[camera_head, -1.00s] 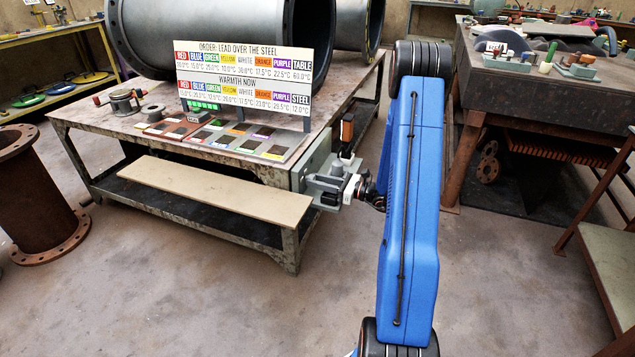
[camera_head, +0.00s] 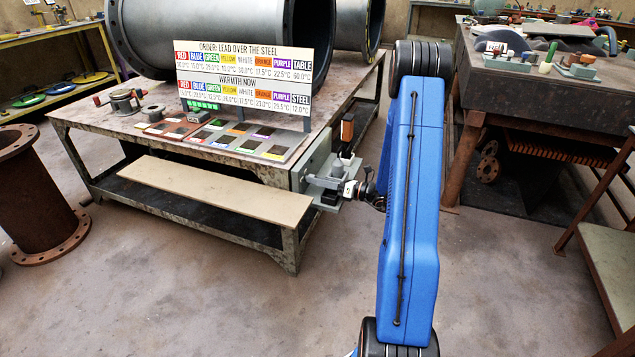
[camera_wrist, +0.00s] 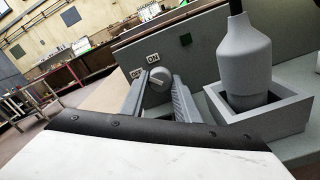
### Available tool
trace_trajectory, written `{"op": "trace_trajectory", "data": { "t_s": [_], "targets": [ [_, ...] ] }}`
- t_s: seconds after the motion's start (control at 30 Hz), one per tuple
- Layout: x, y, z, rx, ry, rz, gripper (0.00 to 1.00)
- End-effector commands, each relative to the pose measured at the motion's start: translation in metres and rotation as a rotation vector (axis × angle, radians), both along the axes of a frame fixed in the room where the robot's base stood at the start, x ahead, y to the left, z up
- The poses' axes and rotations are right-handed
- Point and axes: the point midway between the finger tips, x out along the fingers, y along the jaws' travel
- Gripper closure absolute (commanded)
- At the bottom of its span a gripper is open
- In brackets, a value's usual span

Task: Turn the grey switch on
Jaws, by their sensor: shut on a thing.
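The grey switch is a round knob (camera_wrist: 158,80) on a grey panel in the wrist view. An ON label (camera_wrist: 152,58) sits just above it and an OFF label (camera_wrist: 137,73) to its upper left. My gripper (camera_wrist: 160,88) has its two fingers on either side of the knob, shut on it. The fingers hide part of the knob, and its exact setting is hard to read. In the head view my gripper (camera_head: 316,184) is at the grey panel box (camera_head: 316,160) on the table's right end, and the switch is hidden there.
A grey bottle-shaped thing (camera_wrist: 245,68) stands in a square holder (camera_wrist: 275,118) right of my fingers. A sign board (camera_head: 245,75) and large pipes stand on the table. A tan plank (camera_head: 215,190) lies below.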

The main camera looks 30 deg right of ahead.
Motion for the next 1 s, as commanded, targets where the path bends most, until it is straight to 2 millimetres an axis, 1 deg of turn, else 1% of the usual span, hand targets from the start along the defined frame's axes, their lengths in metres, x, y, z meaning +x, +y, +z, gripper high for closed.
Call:
{"op": "trace_trajectory", "data": {
  "t_s": [0.23, 0.27, 0.3, 0.67, 0.83, 1.0],
  "targets": [
    [0.000, -0.001, 0.000, -0.001, 0.001, -0.002, 0.94],
    [0.000, -0.001, 0.000, -0.001, 0.001, -0.002, 0.69],
    [0.000, -0.001, 0.000, -0.001, 0.000, -0.002, 0.63],
    [-0.002, -0.002, 0.000, -0.001, 0.000, -0.001, 0.63],
    [-0.015, -0.014, 0.000, -0.001, 0.000, -0.004, 0.63],
    [-0.038, -0.031, 0.000, -0.001, -0.001, -0.004, 0.63]
  ]
}}
